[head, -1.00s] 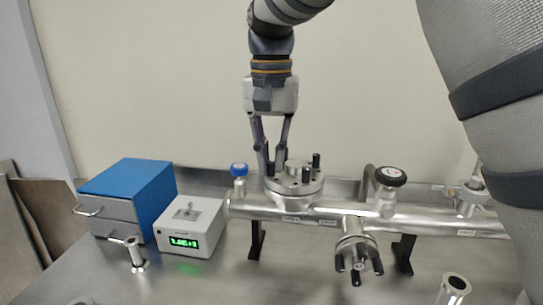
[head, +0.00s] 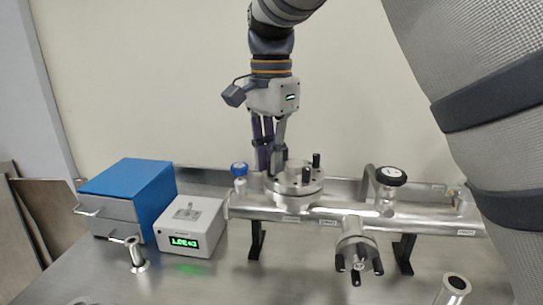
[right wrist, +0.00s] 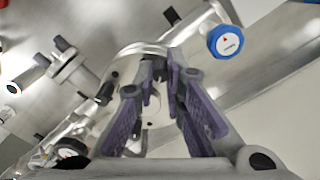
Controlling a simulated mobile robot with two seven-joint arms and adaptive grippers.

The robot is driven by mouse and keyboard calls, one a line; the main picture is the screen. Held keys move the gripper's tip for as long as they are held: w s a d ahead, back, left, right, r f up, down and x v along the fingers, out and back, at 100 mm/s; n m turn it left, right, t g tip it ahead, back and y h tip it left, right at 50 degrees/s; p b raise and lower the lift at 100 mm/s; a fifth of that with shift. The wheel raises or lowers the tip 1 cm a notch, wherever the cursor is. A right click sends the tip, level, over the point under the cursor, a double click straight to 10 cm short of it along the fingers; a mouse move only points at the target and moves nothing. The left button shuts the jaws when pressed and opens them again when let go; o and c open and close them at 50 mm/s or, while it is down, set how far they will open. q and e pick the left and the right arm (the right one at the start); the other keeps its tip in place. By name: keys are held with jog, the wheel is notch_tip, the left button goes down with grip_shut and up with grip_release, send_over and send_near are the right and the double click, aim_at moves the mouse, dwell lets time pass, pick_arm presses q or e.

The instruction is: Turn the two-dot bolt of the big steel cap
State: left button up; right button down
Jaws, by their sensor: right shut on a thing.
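The big steel cap (head: 303,187) is a round flange on top of the horizontal pipe, with dark upright bolts around its rim. My right gripper (head: 272,170) points straight down at the cap's back left rim. In the right wrist view, its purple fingers (right wrist: 162,72) are closed around a dark bolt (right wrist: 160,68) at the rim of the cap (right wrist: 140,50). The fingers hide most of that bolt, and I cannot make out dot marks on it. Two other bolts (head: 316,160) stand free on the cap's right side. My left gripper is not in view.
A blue-knobbed valve (head: 239,170) stands close left of the cap. A black-knobbed valve (head: 391,176) stands to the right. A smaller side flange (head: 356,250) juts forward below. A gauge box (head: 189,227) and a blue-topped drawer box (head: 130,190) stand left.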

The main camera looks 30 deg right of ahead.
dwell(0.3)
jog(key=c, duration=1.6)
grip_release()
jog(key=shift+w, duration=0.1)
jog(key=shift+c, duration=0.2)
notch_tip(320, 180, up, 12)
